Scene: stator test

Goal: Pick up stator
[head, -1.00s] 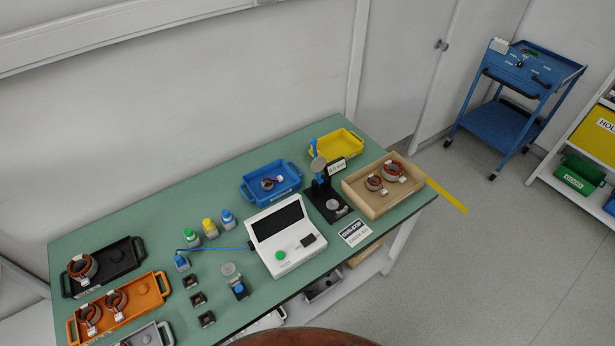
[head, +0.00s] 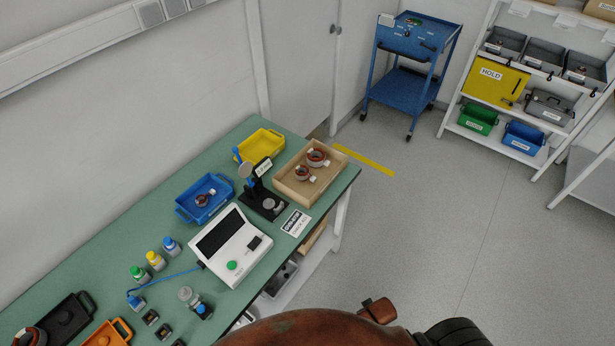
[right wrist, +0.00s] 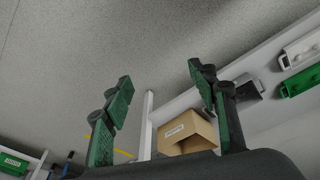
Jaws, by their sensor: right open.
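Several stators show in the head view. Two copper-coloured ring stators, one (head: 318,158) at the back and one (head: 303,173) in front, sit in a wooden tray (head: 282,186) at the table's right end. A smaller one (head: 204,199) lies in a blue tray (head: 183,212). Part of another (head: 28,337) shows at the lower left, at the black tray (head: 70,317). My right gripper (right wrist: 158,88) is open and empty in the right wrist view, away from the stators, with a cardboard box (right wrist: 187,132) beyond its fingers. My left gripper is not in view.
On the green table (head: 110,240) stand a white tester (head: 232,246), a black stand (head: 264,203), a yellow tray (head: 260,146) and several small bottles. A blue cart (head: 408,85) and a shelf rack (head: 518,147) stand beyond. The floor right of the table is clear.

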